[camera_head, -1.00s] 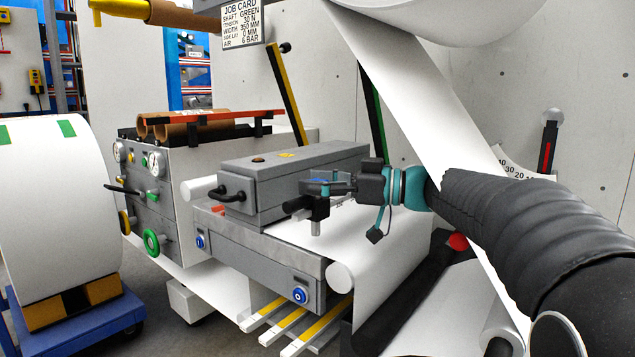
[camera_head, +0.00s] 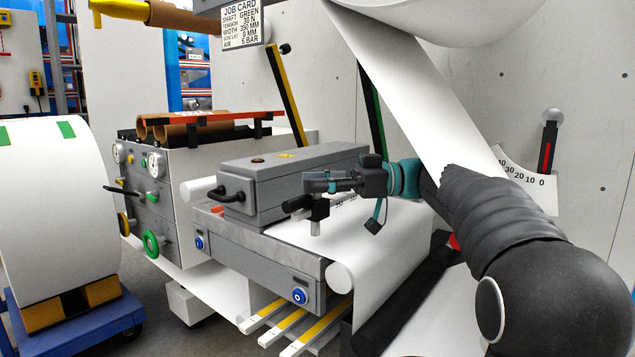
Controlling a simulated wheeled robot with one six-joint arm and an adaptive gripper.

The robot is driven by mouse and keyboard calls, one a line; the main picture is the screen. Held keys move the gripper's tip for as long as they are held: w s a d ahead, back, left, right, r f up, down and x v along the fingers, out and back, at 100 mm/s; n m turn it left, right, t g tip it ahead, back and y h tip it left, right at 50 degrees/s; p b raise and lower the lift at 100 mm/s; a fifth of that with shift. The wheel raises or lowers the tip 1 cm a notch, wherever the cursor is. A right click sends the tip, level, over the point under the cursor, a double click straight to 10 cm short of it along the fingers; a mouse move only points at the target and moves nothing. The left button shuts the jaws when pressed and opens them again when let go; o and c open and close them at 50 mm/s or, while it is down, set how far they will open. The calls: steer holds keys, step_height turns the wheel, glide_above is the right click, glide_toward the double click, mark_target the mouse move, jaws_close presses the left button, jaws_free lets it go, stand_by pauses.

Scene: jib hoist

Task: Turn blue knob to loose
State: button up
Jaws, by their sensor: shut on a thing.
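My gripper (camera_head: 318,183) is shut at the top of a small black clamp block (camera_head: 319,209) with a grey pin below it, above the white web. A bit of blue showed between the fingers a second ago; the fingers now hide the knob, so its turn cannot be read. A black handle (camera_head: 297,203) sticks out left of the block. Two other blue round knobs with white marks sit on the front of the grey beam, one at the left (camera_head: 199,242) and one at the right (camera_head: 299,296). My gripper is apart from both.
A grey box with a black handle (camera_head: 265,180) stands close behind and left of my gripper. The white web (camera_head: 405,120) slants down behind my arm. A job card (camera_head: 242,24) hangs above. A large white roll (camera_head: 60,210) on a blue cart stands at the left.

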steer(key=shift+n+g, duration=0.3)
steer(key=shift+g, duration=0.1)
steer(key=o, duration=1.2)
steer(key=shift+c, duration=0.2)
steer(key=shift+d, duration=0.1)
steer(key=w+d, duration=0.1)
steer(key=d, duration=0.6)
steer(key=shift+w, duration=0.2)
steer(key=shift+d, duration=0.15)
